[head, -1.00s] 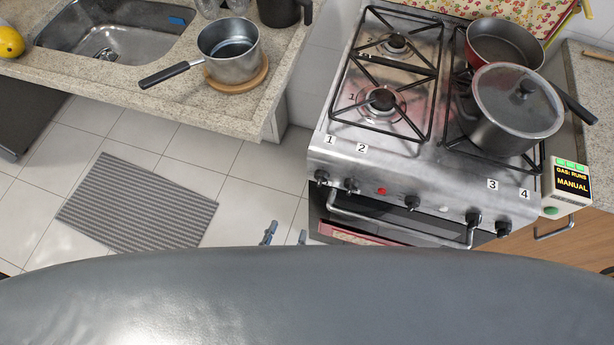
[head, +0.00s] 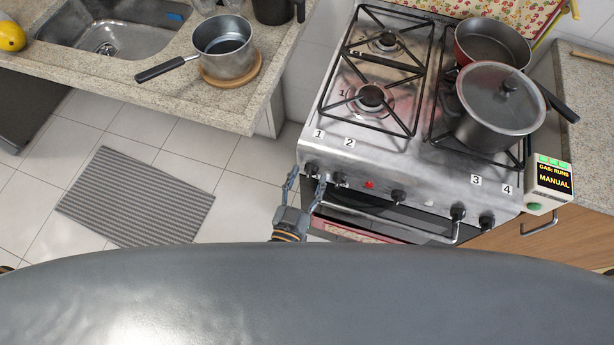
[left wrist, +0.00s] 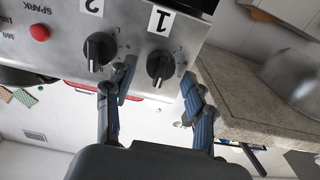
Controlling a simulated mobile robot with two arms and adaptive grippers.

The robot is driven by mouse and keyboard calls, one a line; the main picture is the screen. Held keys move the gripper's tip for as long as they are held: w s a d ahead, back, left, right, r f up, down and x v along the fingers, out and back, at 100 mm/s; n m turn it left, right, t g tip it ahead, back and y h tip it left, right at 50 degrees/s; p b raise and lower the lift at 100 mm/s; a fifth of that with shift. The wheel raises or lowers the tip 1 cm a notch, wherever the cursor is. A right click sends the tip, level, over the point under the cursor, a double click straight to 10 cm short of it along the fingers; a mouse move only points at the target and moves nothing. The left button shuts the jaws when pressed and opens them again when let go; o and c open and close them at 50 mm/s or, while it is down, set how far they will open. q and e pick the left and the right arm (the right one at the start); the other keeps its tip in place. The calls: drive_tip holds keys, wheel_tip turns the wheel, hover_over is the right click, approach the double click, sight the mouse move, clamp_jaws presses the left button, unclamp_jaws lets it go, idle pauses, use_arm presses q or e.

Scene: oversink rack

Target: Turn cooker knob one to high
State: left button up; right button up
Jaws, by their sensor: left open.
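Cooker knob one (head: 312,169) is a black knob on the front left of the steel cooker (head: 330,150), below the label 1. It also shows in the left wrist view (left wrist: 160,66), upside down, under its label. Knob two (head: 340,179) is just to its right in the head view. My left gripper (head: 307,182) is open, its fingers reaching up to the cooker front. In the left wrist view its fingertips (left wrist: 156,82) lie on either side of knob one, which sits between or just beyond them; contact cannot be told. My right gripper is not in view.
A lidded pot (head: 497,105) and a red pan (head: 490,45) stand on the right burners. A saucepan (head: 223,48) stands on the left counter (head: 120,85). Open floor lies left of the cooker.

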use_arm(q)
drive_tip(key=c, duration=1.1)
